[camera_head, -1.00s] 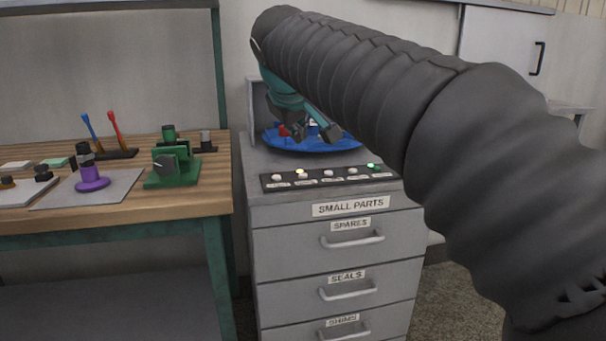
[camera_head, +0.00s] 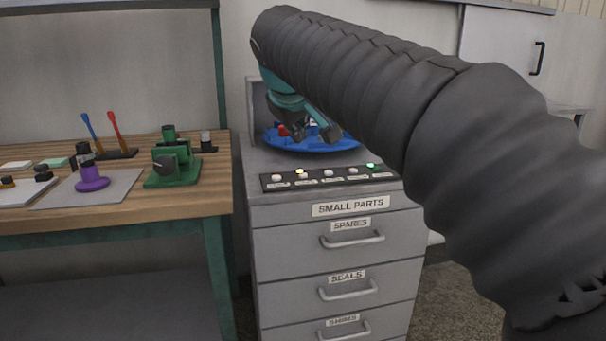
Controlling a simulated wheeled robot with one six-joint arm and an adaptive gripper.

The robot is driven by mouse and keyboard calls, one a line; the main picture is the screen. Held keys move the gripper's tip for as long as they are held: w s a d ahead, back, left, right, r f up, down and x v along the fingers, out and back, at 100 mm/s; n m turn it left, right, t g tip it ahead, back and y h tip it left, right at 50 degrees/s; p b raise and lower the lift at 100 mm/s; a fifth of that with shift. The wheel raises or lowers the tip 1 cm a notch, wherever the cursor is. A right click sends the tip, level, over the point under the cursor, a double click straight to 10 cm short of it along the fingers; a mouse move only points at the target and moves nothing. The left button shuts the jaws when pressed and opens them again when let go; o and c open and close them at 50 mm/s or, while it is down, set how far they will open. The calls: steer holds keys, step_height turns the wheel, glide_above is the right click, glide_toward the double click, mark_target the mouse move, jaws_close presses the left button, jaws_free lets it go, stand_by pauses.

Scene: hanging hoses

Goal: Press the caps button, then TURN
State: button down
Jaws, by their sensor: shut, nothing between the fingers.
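A black button strip (camera_head: 330,178) lies along the front of the grey cabinet top, with several round buttons and small labels too small to read. The others look white. A blue round turntable (camera_head: 345,146) sits behind the strip, with a red item (camera_head: 283,130) and other small parts on it, partly hidden. My gripper (camera_head: 315,131) is shut and empty, in front of or over the turntable and behind the strip in the picture; its exact height is unclear.
The grey drawer cabinet (camera_head: 338,265) is labelled SMALL PARTS. On the left, a wooden bench (camera_head: 130,205) bears a green fixture (camera_head: 172,165), a purple-based part (camera_head: 92,180) and red and blue levers (camera_head: 117,131). My arm covers the right side.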

steer(key=m+p, duration=0.1)
steer(key=p, duration=0.1)
glide_above(377, 168)
steer(key=shift+w+r+n, duration=0.15)
steer(key=shift+r+n, duration=0.1)
steer(key=shift+n, duration=0.25)
steer(key=shift+f, duration=0.2)
step_height(377, 168, down, 7)
steer(key=b, duration=0.7)
steer(key=shift+r, duration=0.1)
steer(key=shift+f+b, duration=0.6)
steer(key=shift+f, duration=0.25)
steer(key=shift+f, duration=0.1)
stand_by(0.3)
